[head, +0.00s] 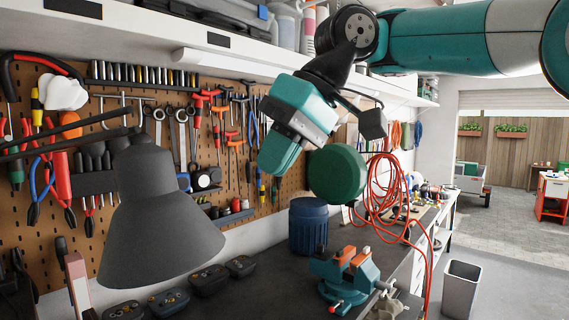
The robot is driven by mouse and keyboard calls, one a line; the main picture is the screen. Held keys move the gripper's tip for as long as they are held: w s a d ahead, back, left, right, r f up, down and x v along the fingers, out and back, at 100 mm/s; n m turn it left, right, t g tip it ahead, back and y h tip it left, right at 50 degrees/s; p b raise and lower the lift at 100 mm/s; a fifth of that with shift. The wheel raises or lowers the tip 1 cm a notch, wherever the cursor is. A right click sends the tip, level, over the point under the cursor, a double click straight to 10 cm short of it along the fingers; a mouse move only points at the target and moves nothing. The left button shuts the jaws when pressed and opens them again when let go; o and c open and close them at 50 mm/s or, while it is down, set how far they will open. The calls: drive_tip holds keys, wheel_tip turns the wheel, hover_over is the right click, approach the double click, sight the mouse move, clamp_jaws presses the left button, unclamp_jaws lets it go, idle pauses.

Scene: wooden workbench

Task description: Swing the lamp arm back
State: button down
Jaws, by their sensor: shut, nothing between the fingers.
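The lamp's dark grey conical shade (158,225) hangs large in the left foreground, its opening facing down over the bench. The lamp arm (62,143) shows as dark bars running from the shade's top to the left edge of the picture; its base is out of view. My gripper (275,158) is teal and grey, tilted down and to the left, to the right of the shade and higher than most of it. It is shut and empty. A clear gap shows between it and the lamp in the picture.
A pegboard (235,178) full of hand tools stands behind. A teal vise (345,278), a blue tub (308,225) and several dark battery-like blocks (209,280) sit on the workbench. A green round object (337,174) and red cable (385,190) are right of my gripper.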

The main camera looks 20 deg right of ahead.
drive_tip(key=s+a+f+b, duration=0.1)
drive_tip(key=a+f+b, duration=0.2)
drive_tip(key=a+f, duration=0.2)
drive_tip(key=shift+s+a+f, duration=0.3)
drive_tip(key=shift+s, duration=0.1)
